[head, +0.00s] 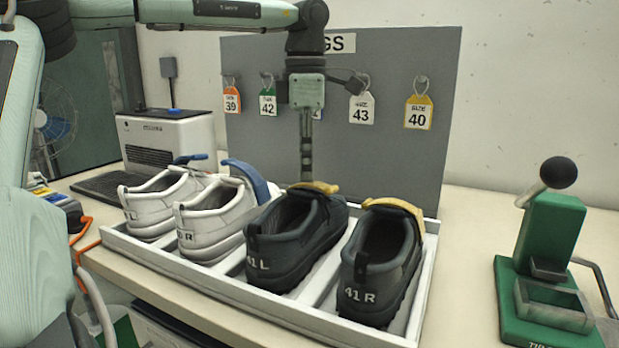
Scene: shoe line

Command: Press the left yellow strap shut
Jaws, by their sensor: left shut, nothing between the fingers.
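The dark shoe marked 41 L (290,252) stands in the white tray (190,272), with its yellow strap (322,187) across the far part of its opening. My left gripper (306,178) points straight down over that strap, fingers shut and empty. Its tips are at the strap's left part; I cannot tell whether they touch it. The dark shoe marked 41 R (372,280) stands to the right with its own yellow strap (398,207) over its top. My right gripper is not in view.
Two white shoes (150,207) (210,228) with raised blue straps (248,178) fill the tray's left side. A grey board (400,150) with hanging size tags stands behind. A green lever press (548,250) is at right; a white machine (165,135) is at back left.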

